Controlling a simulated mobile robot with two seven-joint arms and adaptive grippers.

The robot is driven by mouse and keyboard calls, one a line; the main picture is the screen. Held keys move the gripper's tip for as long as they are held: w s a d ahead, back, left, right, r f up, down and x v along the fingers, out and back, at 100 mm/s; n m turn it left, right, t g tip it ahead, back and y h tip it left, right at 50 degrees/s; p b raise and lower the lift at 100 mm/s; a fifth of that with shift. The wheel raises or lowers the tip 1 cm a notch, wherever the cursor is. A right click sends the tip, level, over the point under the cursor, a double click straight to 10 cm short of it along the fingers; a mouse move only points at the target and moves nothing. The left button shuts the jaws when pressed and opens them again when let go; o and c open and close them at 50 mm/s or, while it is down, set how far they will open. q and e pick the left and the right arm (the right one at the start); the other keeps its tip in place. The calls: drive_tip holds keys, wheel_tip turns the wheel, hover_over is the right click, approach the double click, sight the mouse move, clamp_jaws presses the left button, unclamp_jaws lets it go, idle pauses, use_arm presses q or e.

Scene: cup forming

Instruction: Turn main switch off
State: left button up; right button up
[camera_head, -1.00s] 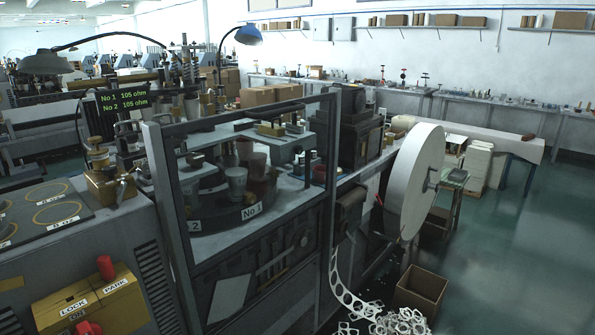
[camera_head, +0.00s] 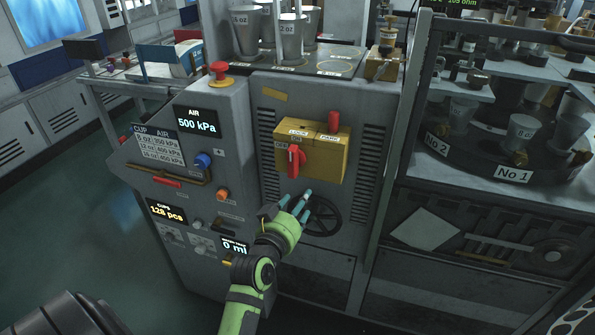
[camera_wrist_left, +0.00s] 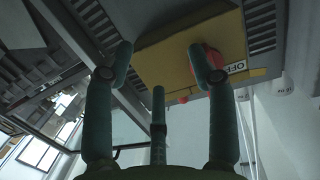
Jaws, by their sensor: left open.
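A yellow switch box (camera_head: 326,158) is on the grey machine front, with labels including LOCK and PARK. A red rotary handle (camera_head: 294,160) is on its left front, standing roughly upright. My left gripper (camera_head: 296,203) is open and empty, below the box and apart from the handle. In the left wrist view, the gripper's spread fingers (camera_wrist_left: 158,85) point toward the yellow box (camera_wrist_left: 165,58). The red handle (camera_wrist_left: 203,66) is partly hidden behind the right finger, beside an OFF label (camera_wrist_left: 236,67). My right gripper is not in view.
A red knob (camera_head: 333,121) tops the box near PARK. A black handwheel (camera_head: 322,217) sits just behind my gripper. A red mushroom button (camera_head: 219,70), a blue knob (camera_head: 203,160) and an orange button (camera_head: 222,194) are to the left. A framed turntable enclosure (camera_head: 490,150) stands right.

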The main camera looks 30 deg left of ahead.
use_arm(q)
drive_tip(key=t+y, duration=0.1)
approach(293, 166)
drive_tip(key=w+f, duration=0.1)
drive_tip(key=w, duration=0.2)
drive_tip(key=shift+w+a+r+n+p, duration=0.2)
drive_tip(key=shift+w+a, duration=0.2)
drive_tip(key=shift+w, duration=0.2)
drive_tip(key=shift+w+a+r+n+p, duration=0.2)
drive_tip(key=shift+w+a, duration=0.2)
drive_tip(key=shift+w, duration=0.25)
drive_tip(key=x, duration=0.3)
drive_tip(key=shift+w+p, duration=0.2)
drive_tip(key=shift+p, duration=0.1)
drive_tip(key=shift+w+f, duration=0.1)
drive_tip(key=shift+w, duration=0.3)
use_arm(e)
drive_tip(key=shift+s+a+r, duration=0.25)
drive_tip(key=shift+s+r, duration=0.1)
drive_tip(key=shift+r, duration=0.35)
use_arm(q)
drive_tip(key=shift+c, duration=0.4)
clamp_jaws()
